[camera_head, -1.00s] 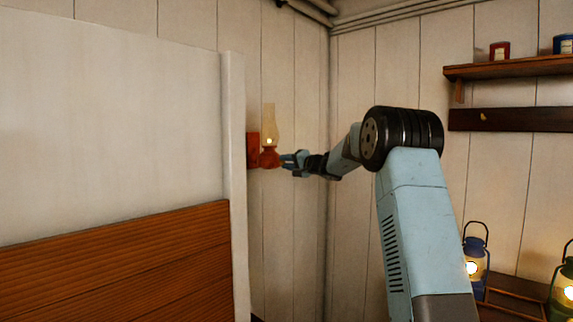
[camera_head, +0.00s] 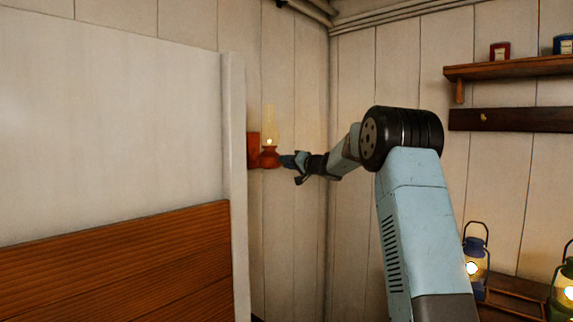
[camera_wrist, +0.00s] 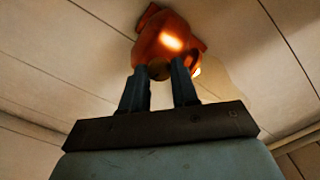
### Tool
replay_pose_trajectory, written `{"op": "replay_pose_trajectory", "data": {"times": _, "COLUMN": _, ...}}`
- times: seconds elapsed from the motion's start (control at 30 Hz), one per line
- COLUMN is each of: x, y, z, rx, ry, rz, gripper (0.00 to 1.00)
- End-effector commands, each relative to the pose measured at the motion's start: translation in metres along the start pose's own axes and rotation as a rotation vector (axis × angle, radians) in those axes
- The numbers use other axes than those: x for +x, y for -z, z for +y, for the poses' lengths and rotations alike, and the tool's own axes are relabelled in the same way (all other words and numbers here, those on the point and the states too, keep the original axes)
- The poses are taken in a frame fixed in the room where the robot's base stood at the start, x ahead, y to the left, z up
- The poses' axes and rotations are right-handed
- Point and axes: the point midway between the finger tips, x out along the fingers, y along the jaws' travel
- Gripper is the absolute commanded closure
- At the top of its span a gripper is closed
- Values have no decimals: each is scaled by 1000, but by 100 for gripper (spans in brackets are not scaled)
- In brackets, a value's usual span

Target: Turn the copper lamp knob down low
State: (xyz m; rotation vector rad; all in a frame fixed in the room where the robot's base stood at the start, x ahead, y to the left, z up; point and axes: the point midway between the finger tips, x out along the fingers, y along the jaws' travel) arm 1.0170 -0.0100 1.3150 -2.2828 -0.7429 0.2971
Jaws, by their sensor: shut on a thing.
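The copper lamp (camera_head: 269,157) is mounted on the plank wall past the white partition, with a clear glass chimney and a small, dim flame. Its rounded copper body (camera_wrist: 166,42) also shows in the wrist view. My gripper (camera_head: 284,160) reaches the lamp from the right and looks rolled about its own axis. In the wrist view the two fingers stand either side of a small round brassy knob (camera_wrist: 159,70) on the lamp's front, shut on it. The fingers cover the knob's sides, and in the head view the knob is hidden.
A white partition (camera_head: 110,110) with wooden boards below stands close on the left of the lamp. A shelf (camera_head: 515,68) with a red and a blue tin is on the right wall. Lit lanterns (camera_head: 475,255) stand at lower right.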

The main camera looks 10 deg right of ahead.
Motion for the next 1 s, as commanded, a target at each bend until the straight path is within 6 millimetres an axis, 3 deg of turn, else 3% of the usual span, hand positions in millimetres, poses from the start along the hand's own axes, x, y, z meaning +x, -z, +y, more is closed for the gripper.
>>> {"op": "replay_pose_trajectory", "data": {"times": 0.17, "x": 1, "y": -4, "z": 3, "rx": 4, "ry": -4, "rz": -6, "gripper": 100}}
{"op": "replay_pose_trajectory", "data": {"times": 0.2, "x": 1, "y": -4, "z": 3, "rx": 4, "ry": -4, "rz": -6, "gripper": 68}}
{"op": "replay_pose_trajectory", "data": {"times": 0.43, "x": 0, "y": -2, "z": 2, "rx": 3, "ry": -2, "rz": -2, "gripper": 46}}
{"op": "replay_pose_trajectory", "data": {"times": 0.77, "x": -4, "y": 0, "z": 1, "rx": 2, "ry": -1, "rz": 0, "gripper": 45}}
{"op": "replay_pose_trajectory", "data": {"times": 1.0, "x": -38, "y": 1, "z": 1, "rx": 2, "ry": -3, "rz": 1, "gripper": 45}}
